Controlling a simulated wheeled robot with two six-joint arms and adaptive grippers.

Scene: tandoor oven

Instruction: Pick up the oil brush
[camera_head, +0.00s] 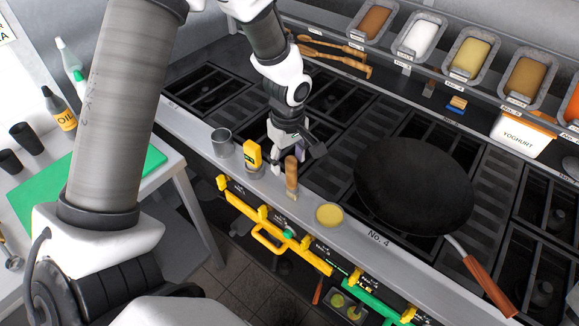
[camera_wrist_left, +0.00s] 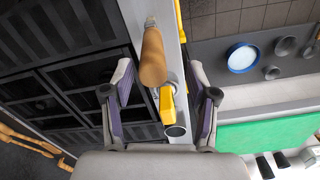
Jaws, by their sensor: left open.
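The oil brush (camera_head: 291,180) has a wooden handle and stands upright on the steel front ledge of the stove. In the left wrist view its wooden handle (camera_wrist_left: 152,60) points toward the camera, ahead of and roughly between the fingers. My left gripper (camera_head: 297,148) is open and empty, just behind and above the brush in the head view. Its two fingers also show in the left wrist view (camera_wrist_left: 162,92), spread apart with nothing held between them. The lower end of the brush is hard to make out. My right gripper is in neither view.
A yellow bottle (camera_head: 252,155) and a metal cup (camera_head: 222,142) stand left of the brush; a round yellow dish (camera_head: 329,215) lies to its right. A black pan (camera_head: 413,185) covers burners farther right. Yellow rails (camera_head: 275,238) run below the ledge.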

